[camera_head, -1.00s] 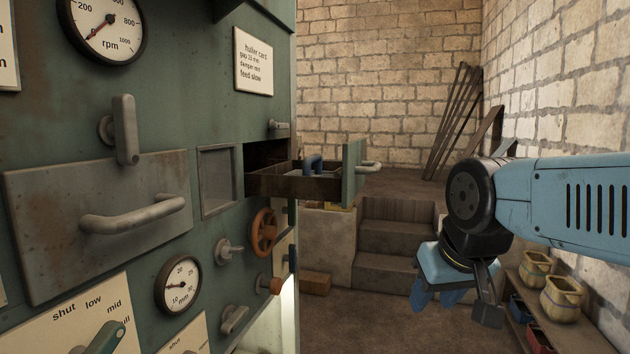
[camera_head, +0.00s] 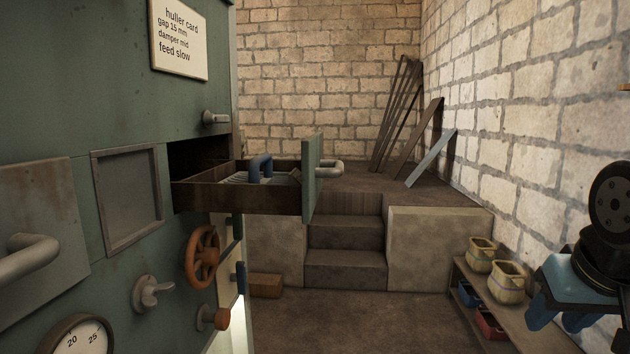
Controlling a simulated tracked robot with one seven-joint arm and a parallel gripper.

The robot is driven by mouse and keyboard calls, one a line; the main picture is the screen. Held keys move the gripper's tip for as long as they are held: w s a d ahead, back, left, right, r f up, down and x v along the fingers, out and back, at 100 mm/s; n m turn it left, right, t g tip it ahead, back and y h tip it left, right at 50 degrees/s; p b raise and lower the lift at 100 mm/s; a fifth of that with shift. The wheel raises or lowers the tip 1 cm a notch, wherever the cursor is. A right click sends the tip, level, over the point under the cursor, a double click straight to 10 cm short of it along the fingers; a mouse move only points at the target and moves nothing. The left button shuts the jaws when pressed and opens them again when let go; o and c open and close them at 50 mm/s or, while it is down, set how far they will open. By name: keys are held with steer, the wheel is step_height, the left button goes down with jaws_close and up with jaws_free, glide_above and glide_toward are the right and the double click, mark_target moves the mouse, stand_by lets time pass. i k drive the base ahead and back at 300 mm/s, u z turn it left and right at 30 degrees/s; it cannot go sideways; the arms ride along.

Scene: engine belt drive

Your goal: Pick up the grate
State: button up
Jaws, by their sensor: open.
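An open drawer (camera_head: 240,200) sticks out of the green machine at the left centre. Inside it lies a grey slatted piece, seemingly the grate (camera_head: 285,179), with a blue handle (camera_head: 261,168) standing up from it. The drawer's walls hide its lower part. My gripper (camera_head: 562,318) is at the lower right, well apart from the drawer. Its blue fingers point down, spread and empty.
The drawer's green front (camera_head: 313,178) carries a grey pull handle (camera_head: 328,167). An orange handwheel (camera_head: 202,256) and knobs project below. Stone steps (camera_head: 345,268) stand behind. A low shelf (camera_head: 467,282) with pots lines the right wall. Floor between is clear.

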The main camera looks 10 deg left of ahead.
mark_target(253, 176)
steer(key=z, duration=0.35)
steer(key=i, duration=2.9)
steer(key=u, duration=1.4)
steer(key=i, duration=0.15)
steer(key=u, duration=2.2)
